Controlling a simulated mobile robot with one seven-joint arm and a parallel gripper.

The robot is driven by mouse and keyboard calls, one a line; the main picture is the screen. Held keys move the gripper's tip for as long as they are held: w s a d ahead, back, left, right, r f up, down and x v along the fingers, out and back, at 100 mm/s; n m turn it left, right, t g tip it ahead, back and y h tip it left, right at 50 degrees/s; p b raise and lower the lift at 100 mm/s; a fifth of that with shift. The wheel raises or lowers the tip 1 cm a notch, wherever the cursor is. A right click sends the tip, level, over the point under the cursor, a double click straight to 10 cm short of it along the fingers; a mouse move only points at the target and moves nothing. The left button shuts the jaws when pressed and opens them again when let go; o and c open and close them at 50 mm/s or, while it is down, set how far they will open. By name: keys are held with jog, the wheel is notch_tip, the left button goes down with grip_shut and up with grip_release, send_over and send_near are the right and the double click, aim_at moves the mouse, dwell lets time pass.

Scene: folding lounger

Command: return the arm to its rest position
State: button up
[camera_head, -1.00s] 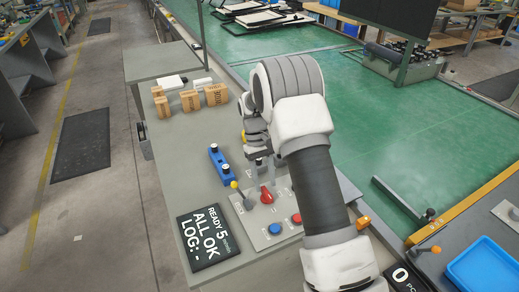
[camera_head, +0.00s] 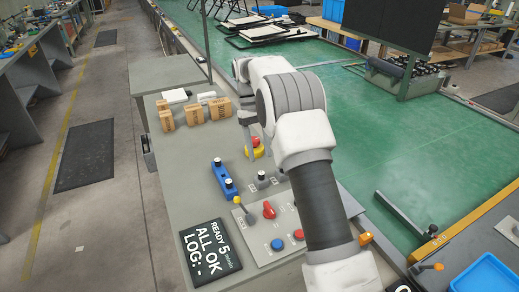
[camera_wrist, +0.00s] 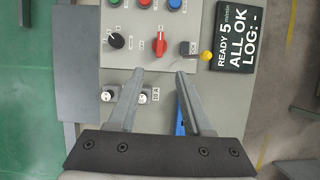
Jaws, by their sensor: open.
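My arm reaches over the grey control desk (camera_head: 190,165) from the lower right in the head view. My gripper (camera_wrist: 164,75) is open and empty in the wrist view, its two fingers apart above the desk. The control panel (camera_head: 262,236) carries a red knob (camera_head: 269,210), a blue button (camera_head: 277,244) and a red button (camera_head: 298,235). The wrist view shows the red knob (camera_wrist: 161,44) and a black knob (camera_wrist: 116,41).
A display (camera_head: 208,252) reads "READY", "ALL OK" and "LOG: -". Several cardboard boxes (camera_head: 194,115) stand at the desk's far end. A blue bin (camera_head: 485,277) is at the lower right. The green belt (camera_head: 420,140) is largely clear.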

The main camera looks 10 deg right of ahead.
jog(key=s+d+r+m+t, duration=0.15)
jog(key=s+r+t, duration=0.25)
jog(key=s+r, duration=1.05)
jog(key=s+m+t+y, duration=0.1)
jog(key=s+t, duration=0.4)
jog(key=s, duration=1.3)
jog(key=shift+d+f+t, duration=0.35)
jog(key=shift+f+t, duration=0.05)
jog(key=shift+f, duration=0.05)
